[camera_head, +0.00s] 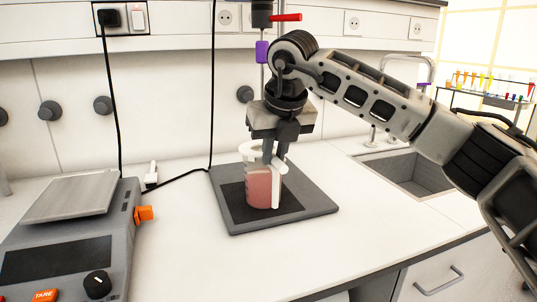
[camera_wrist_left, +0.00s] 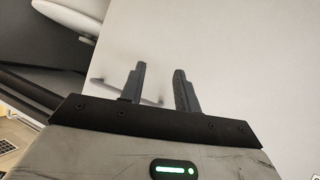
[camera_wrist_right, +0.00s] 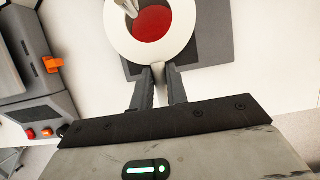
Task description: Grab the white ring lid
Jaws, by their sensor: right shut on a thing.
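The white ring lid (camera_head: 246,149) sits around the top of a clear beaker (camera_head: 258,188) of red-pink liquid, with a white strip hanging down the beaker's front. In the right wrist view the lid (camera_wrist_right: 119,38) is a wide flat ring around the red liquid. My right gripper (camera_head: 274,157) points down at the beaker's near side. It is shut on the lid's white tab, which shows between its fingers (camera_wrist_right: 160,88) in the right wrist view. My left gripper (camera_wrist_left: 158,80) shows only in the left wrist view, with its fingers apart and nothing between them.
The beaker stands on a dark grey base plate (camera_head: 230,218) with an overhead stirrer (camera_head: 262,15) above. A grey scale (camera_head: 75,240) stands at the left. A sink (camera_head: 410,172) and a rack of coloured tubes (camera_head: 490,95) are at the right. The front counter is clear.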

